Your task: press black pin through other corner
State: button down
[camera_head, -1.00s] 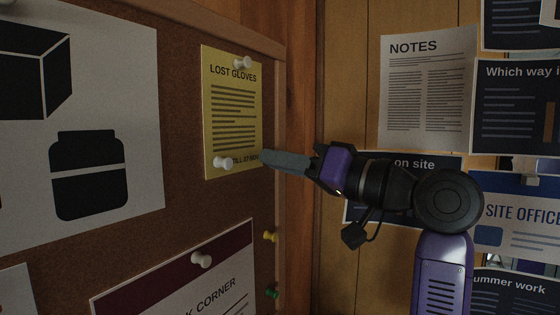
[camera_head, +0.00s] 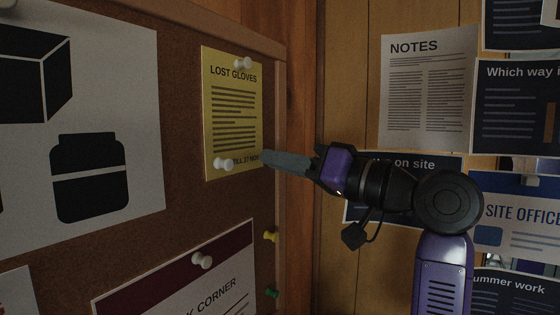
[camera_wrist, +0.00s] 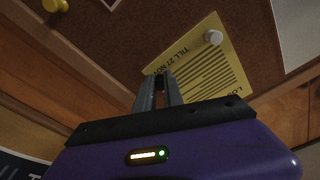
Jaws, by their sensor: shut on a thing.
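The yellow LOST GLOVES notice (camera_head: 232,110) hangs on the cork board, with one white pin (camera_head: 242,63) at its top and another white pin (camera_head: 223,164) at its lower left. It shows in the wrist view (camera_wrist: 228,70) too, with a white pin in it. My gripper (camera_head: 266,157) has its fingertips at the notice's lower right corner, at or very near the board. The fingers are nearly closed on the black pin, which is mostly hidden; only a dark gap shows between the fingertips in the wrist view (camera_wrist: 160,82).
The board's wooden frame (camera_head: 281,200) runs close to my fingers. A yellow pin (camera_head: 270,237) and a green pin (camera_head: 271,293) sit below. A maroon-topped poster (camera_head: 222,245) hangs lower left. More papers cover the wall to the right, such as the NOTES sheet (camera_head: 425,90).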

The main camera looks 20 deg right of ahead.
jog(key=shift+x, duration=1)
dwell(1.9)
jog(key=shift+s+f, duration=0.1)
jog(key=shift+f, duration=0.05)
dwell(0.6)
jog(key=c, duration=1.4)
grip_release()
jog(key=shift+o, duration=0.2)
